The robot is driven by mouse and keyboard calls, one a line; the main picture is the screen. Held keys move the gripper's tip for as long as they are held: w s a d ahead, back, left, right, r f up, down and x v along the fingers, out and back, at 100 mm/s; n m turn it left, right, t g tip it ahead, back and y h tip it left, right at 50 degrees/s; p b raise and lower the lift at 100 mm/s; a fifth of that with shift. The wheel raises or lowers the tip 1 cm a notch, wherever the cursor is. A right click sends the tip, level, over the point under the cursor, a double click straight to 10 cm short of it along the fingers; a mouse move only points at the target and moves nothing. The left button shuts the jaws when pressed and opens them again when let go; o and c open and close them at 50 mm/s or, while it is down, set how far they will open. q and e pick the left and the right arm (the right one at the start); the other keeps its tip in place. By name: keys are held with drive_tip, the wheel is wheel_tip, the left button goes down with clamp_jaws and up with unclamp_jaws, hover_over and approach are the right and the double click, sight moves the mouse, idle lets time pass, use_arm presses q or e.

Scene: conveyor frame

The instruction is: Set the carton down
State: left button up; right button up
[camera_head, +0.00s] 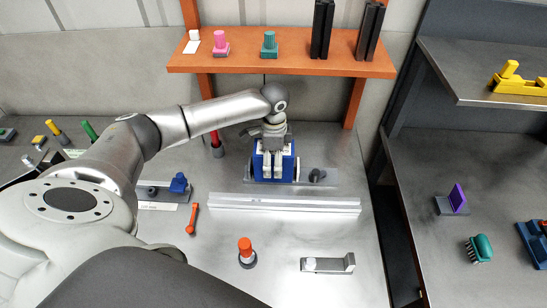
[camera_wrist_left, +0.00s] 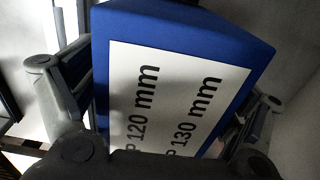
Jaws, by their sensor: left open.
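The carton is a blue box (camera_head: 289,163) standing upright on a grey plate (camera_head: 315,181) at the back of the workbench, below the orange shelf. In the left wrist view the carton (camera_wrist_left: 190,28) fills the middle, with a white label printed "120 mm" and "130 mm". My left gripper (camera_head: 274,160) is at the carton, with one finger on each side of it. It is open. Whether the fingers touch the carton's sides cannot be told. The carton's underside is hidden. My right gripper is not in view.
A metal rail (camera_head: 285,204) runs just in front of the plate. An orange-topped peg (camera_head: 246,252), an orange tool (camera_head: 192,219) and a grey bracket (camera_head: 329,264) lie nearer. The orange shelf (camera_head: 285,66) overhangs behind. A dark knob (camera_head: 317,175) sits right of the carton.

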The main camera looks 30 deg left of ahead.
use_arm(q)
drive_tip(key=shift+r, duration=0.1)
wheel_tip(320, 180, up, 12)
drive_tip(key=shift+f+b, duration=0.1)
drive_tip(key=shift+b, duration=0.6)
